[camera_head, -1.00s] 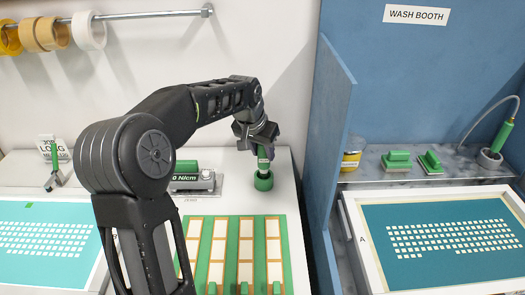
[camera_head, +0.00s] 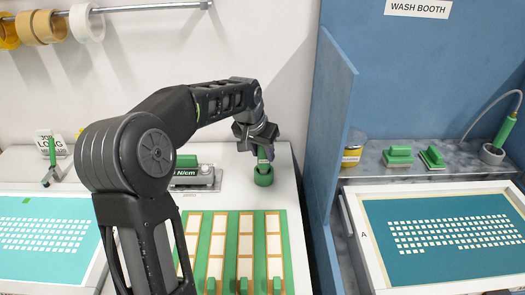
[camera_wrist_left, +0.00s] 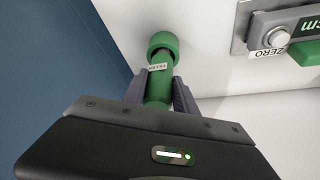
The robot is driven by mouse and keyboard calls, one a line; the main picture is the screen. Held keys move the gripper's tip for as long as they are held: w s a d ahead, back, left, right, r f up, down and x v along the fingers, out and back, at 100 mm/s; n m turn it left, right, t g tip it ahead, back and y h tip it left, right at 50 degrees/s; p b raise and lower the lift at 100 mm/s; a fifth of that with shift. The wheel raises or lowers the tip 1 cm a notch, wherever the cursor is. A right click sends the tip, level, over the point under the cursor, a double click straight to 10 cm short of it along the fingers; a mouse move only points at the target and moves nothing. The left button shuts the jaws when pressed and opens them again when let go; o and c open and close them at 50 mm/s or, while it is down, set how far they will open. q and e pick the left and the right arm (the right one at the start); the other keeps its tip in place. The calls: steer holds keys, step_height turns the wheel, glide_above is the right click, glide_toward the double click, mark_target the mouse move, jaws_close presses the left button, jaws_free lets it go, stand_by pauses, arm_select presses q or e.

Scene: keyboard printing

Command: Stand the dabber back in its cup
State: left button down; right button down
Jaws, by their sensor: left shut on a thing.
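The green dabber (camera_wrist_left: 158,88), with a small white label on its shaft, is held between the fingers of my left gripper (camera_head: 264,150). The left gripper is shut on it, just above the green cup (camera_head: 263,177). The dabber is roughly upright in the head view, and its lower end appears to be inside the cup's mouth. The cup's round rim (camera_wrist_left: 163,40) also shows around the shaft's far end in the left wrist view. How deep the dabber sits is hidden. My right gripper is not in view.
A metal gauge (camera_head: 193,178) stands left of the cup. A green-striped fixture (camera_head: 231,250) lies in front. A blue partition (camera_head: 335,150) rises to the right. Screen frames lie at the far left and right. The white bench around the cup is clear.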

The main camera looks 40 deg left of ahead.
arm_select(q)
steer(key=shift+f+b, duration=0.65)
steer(key=shift+f, duration=0.35)
steer(key=c, duration=0.9)
jaws_free()
steer(key=shift+r, duration=0.1)
step_height(320, 180, up, 6)
steer(key=p, duration=0.4)
steer(key=shift+p, duration=0.35)
steer(key=shift+s+r, duration=0.1)
steer(key=shift+r, duration=0.2)
steer(key=b+v, duration=0.1)
steer(key=v, duration=0.6)
steer(key=shift+r, duration=0.1)
